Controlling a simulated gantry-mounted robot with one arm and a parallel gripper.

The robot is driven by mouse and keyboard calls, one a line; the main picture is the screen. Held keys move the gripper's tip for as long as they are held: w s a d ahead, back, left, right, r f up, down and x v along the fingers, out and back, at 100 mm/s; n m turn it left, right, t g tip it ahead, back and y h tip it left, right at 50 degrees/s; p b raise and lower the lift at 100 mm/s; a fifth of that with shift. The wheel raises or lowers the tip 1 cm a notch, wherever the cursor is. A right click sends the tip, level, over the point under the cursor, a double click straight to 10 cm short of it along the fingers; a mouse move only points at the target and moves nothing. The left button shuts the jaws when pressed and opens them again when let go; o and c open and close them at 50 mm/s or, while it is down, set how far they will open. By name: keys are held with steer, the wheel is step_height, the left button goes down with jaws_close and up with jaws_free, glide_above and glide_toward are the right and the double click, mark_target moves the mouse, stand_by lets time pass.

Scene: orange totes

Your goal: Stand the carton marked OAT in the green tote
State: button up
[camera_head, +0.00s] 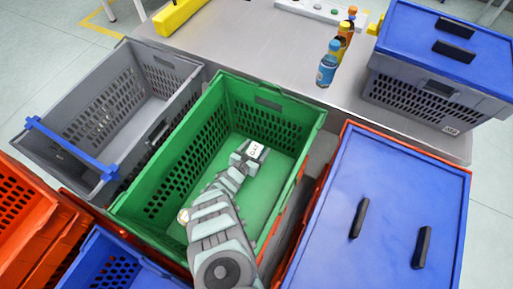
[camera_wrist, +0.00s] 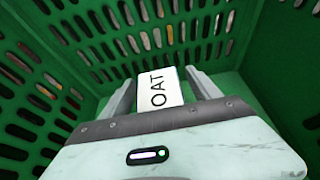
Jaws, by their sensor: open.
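The green tote (camera_head: 180,107) stands in the middle of the head view, open at the top. The white carton marked OAT (camera_head: 257,151) is inside it, toward the far end; it also shows in the wrist view (camera_wrist: 157,92), with its lettering turned sideways. My gripper (camera_wrist: 162,76) reaches down into the tote with one finger on each side of the carton. The jaws are open, and a gap shows between the carton and the left finger. My gripper hides the carton's lower part, so I cannot tell how it meets the floor.
A grey tote (camera_head: 55,147) with a blue bar stands left of the green tote. A blue-lidded tote (camera_head: 385,215) stands to its right. Several bottles (camera_head: 328,65) and another blue-lidded grey tote (camera_head: 420,98) are on the metal table behind. The green walls rise close around my gripper.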

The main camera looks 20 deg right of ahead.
steer(key=p+v, duration=0.5)
steer(key=v, duration=0.6)
steer(key=shift+s+a+p, duration=0.2)
steer(key=shift+a+p, duration=0.1)
steer(key=shift+p, duration=0.1)
steer(key=shift+r, duration=0.15)
